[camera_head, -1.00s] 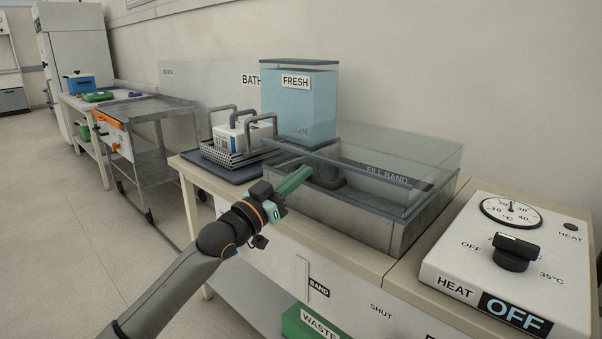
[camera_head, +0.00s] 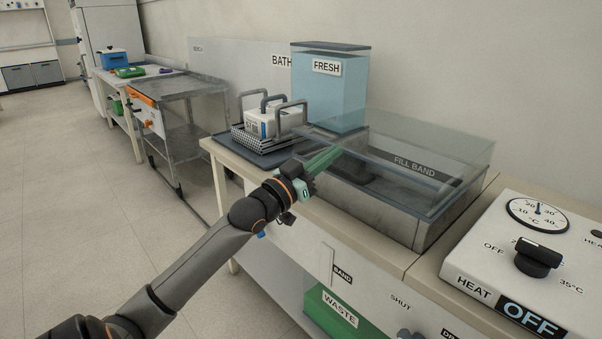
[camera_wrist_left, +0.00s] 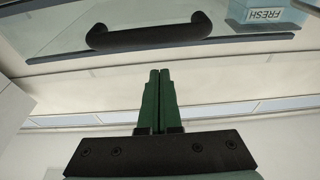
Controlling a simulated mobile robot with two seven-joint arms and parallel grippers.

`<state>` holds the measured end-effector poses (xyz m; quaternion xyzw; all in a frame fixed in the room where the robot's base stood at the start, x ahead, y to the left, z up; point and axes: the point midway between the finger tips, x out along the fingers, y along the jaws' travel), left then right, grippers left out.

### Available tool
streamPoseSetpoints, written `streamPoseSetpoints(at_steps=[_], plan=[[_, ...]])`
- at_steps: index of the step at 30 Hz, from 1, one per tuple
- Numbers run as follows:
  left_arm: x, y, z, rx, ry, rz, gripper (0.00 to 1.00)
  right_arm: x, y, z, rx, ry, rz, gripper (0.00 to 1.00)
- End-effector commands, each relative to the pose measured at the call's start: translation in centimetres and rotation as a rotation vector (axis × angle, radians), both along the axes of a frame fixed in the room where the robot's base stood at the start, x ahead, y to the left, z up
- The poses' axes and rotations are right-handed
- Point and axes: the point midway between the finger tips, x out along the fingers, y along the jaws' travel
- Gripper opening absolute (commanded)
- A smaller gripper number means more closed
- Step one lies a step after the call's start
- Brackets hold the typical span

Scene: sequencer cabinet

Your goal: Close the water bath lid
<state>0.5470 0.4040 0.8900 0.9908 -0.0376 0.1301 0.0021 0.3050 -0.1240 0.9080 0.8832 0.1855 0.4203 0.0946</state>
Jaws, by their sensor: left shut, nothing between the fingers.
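The water bath is a grey metal basin (camera_head: 401,218) on the bench. Its clear lid (camera_head: 430,143) has a dark edge and stands above the basin, apparently tilted and not flat on the rim. In the left wrist view the lid's black bar handle (camera_wrist_left: 150,32) and dark edge lie just beyond my fingertips. My left gripper (camera_head: 336,153), with green fingers, is at the lid's near left corner in the head view. It is shut with nothing between its fingers (camera_wrist_left: 160,72). I cannot tell whether it touches the lid. My right gripper is out of view.
A blue FRESH tank (camera_head: 328,95) stands behind the bath. A wire rack (camera_head: 262,140) with a white box sits on a dark tray to the left. A heater control box (camera_head: 520,265) stands at the right. A green WASTE bin (camera_head: 345,318) is below. Floor at left is clear.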

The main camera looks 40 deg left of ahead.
Motion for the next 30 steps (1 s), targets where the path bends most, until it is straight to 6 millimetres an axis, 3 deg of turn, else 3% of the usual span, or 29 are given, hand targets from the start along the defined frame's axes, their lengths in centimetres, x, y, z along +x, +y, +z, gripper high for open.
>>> streamPoseSetpoints(at_steps=[18,30], plan=[[-6.9,0.5,-3.6,0.000,-0.003,-0.001,0.00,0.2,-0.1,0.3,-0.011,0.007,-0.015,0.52],[-8.0,0.6,-4.0,0.001,-0.006,-0.001,0.00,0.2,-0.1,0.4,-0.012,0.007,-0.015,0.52]])
